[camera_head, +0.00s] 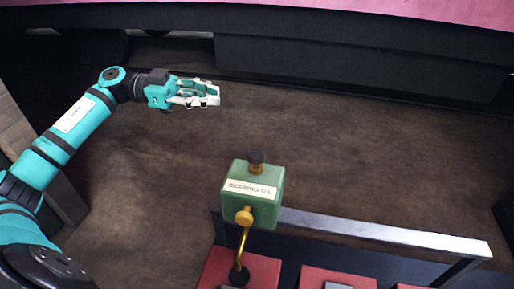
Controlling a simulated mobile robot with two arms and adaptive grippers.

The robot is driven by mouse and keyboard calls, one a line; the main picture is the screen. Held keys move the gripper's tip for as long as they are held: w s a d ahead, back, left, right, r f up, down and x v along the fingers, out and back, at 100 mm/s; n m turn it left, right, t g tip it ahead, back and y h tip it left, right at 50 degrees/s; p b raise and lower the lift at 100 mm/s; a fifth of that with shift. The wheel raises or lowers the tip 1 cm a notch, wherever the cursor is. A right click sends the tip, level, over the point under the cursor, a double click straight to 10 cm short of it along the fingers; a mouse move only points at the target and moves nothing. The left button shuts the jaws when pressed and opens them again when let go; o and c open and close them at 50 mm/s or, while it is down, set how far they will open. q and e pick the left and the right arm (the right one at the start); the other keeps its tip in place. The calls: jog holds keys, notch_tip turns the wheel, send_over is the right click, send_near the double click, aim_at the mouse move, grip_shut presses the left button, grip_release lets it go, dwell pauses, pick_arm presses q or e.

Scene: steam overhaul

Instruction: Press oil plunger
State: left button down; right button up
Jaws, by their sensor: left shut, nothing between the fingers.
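A green oil box (252,194) with a label that seems to read "BEARING OIL" stands low in the middle of the head view. A black-topped plunger (256,158) with a brass stem sticks up from its top. A brass knob (244,215) and a bent brass pipe (242,245) are on its front. My left gripper (216,95) is shut and empty. It appears above and left of the box in the picture, apart from the plunger. My right gripper is not in view.
A metal rail (385,230) runs right from behind the box. Red blocks (337,278) lie along the bottom edge. A dark ledge (360,65) crosses the back. The brown floor (380,140) between is clear.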

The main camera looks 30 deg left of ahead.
pick_arm(q)
jog(key=s+f+g, duration=0.1)
jog(key=s+f+g+y, duration=0.1)
jog(key=f, duration=0.1)
jog(key=shift+f, duration=0.15)
jog(key=p, duration=0.4)
send_over(248, 154)
jog(key=shift+f, duration=0.9)
notch_tip(248, 154, down, 4)
jog(key=shift+d+r+p, duration=0.1)
jog(key=shift+r+p, duration=0.1)
jog(key=shift+p, duration=0.5)
jog(key=shift+f, duration=0.45)
jog(key=shift+f, duration=0.1)
